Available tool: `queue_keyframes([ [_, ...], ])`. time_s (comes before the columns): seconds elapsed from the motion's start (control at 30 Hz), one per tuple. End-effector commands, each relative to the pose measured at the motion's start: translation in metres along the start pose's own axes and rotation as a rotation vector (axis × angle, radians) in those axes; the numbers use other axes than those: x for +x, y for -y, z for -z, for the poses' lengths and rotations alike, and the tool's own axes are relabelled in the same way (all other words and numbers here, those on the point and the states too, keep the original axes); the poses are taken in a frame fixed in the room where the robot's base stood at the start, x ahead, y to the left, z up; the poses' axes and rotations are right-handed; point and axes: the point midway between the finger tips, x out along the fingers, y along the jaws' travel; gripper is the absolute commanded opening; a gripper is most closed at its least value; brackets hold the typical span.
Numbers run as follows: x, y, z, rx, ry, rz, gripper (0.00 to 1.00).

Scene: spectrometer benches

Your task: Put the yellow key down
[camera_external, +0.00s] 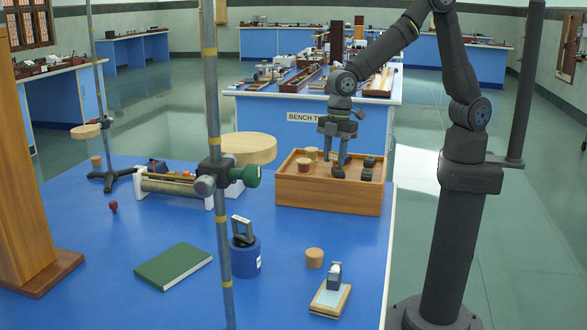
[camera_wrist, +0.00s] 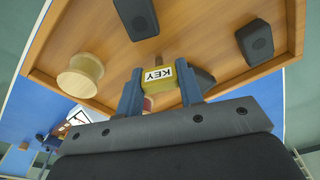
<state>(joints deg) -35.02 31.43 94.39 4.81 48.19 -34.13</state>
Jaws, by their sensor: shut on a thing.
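The yellow key (camera_wrist: 158,85), with a white label reading KEY, is between the two blue fingers of my gripper (camera_wrist: 160,92) in the wrist view. My gripper is shut on it. In the external view my gripper (camera_external: 337,158) points down over the wooden tray (camera_external: 328,195) on the blue bench, and the key is only a small yellow patch there. I cannot tell whether the key touches the tray floor.
The tray also holds several dark blocks (camera_wrist: 256,40) and wooden spools (camera_wrist: 80,76). A round wooden disc (camera_external: 248,147) on a clamp stand is left of the tray. A cork (camera_external: 314,257), a blue pot (camera_external: 245,257) and a green book (camera_external: 173,265) stand in front.

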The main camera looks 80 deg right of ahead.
Motion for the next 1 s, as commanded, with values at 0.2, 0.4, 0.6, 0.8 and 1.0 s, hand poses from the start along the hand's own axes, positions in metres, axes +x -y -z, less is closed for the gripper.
queue_keyframes([
  [0.2, 0.003, 0.000, -0.001, 0.000, 0.001, 0.001, 0.56],
  [0.4, 0.003, 0.000, -0.001, 0.000, 0.001, 0.001, 0.56],
  [0.6, -0.006, 0.000, 0.000, 0.000, -0.002, -0.001, 0.56],
  [0.8, -0.042, -0.001, 0.001, 0.000, -0.004, -0.002, 0.56],
  [1.0, -0.086, -0.001, 0.000, 0.000, -0.003, -0.002, 0.56],
])
